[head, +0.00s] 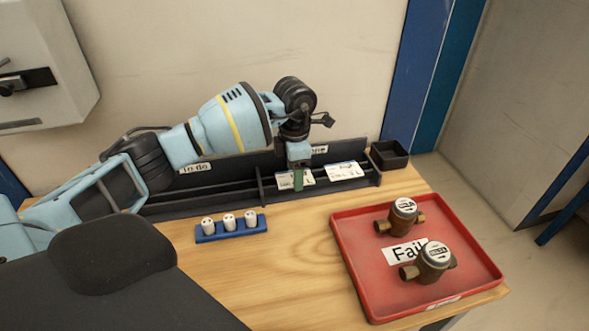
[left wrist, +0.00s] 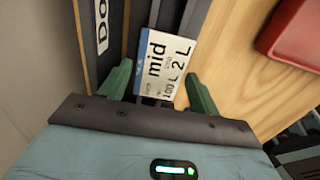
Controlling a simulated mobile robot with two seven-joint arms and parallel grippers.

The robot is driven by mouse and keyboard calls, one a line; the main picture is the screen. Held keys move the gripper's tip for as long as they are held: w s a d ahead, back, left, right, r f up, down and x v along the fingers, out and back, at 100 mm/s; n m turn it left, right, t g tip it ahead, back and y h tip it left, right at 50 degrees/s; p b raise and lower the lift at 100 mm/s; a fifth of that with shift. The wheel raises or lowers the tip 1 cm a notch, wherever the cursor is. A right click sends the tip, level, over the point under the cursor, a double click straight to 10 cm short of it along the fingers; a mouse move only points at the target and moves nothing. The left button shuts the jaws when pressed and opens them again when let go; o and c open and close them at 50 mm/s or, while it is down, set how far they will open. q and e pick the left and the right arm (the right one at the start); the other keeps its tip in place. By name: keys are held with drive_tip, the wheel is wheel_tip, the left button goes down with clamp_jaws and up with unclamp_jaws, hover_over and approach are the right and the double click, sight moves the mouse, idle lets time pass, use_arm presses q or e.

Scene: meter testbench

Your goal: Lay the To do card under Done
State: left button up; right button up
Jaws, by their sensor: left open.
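A black card rack (head: 225,190) stands along the wall with a To do label (head: 196,168) on its left part. A second label, ending in "one" (head: 318,150), is partly hidden by my left arm. Below it lie two white cards: a left card (head: 284,181) beside my gripper and a right card (head: 345,171). I see no card under To do. My left gripper (head: 298,180) is low over the left card. In the left wrist view its green fingers are open on either side of a card (left wrist: 167,55) reading "mid". My right gripper is out of view.
A blue holder (head: 232,234) with three white pieces stands in front of the rack. A red tray (head: 375,300) marked "Fail" holds two brass meters (head: 403,215). A small black box (head: 389,155) sits at the rack's right end. Wood between holder and tray is clear.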

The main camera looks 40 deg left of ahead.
use_arm(q)
wheel_tip(320, 180, up, 12)
drive_tip(key=shift+r, duration=0.2)
idle(0.4)
drive_tip(key=shift+f, duration=0.1)
idle(0.4)
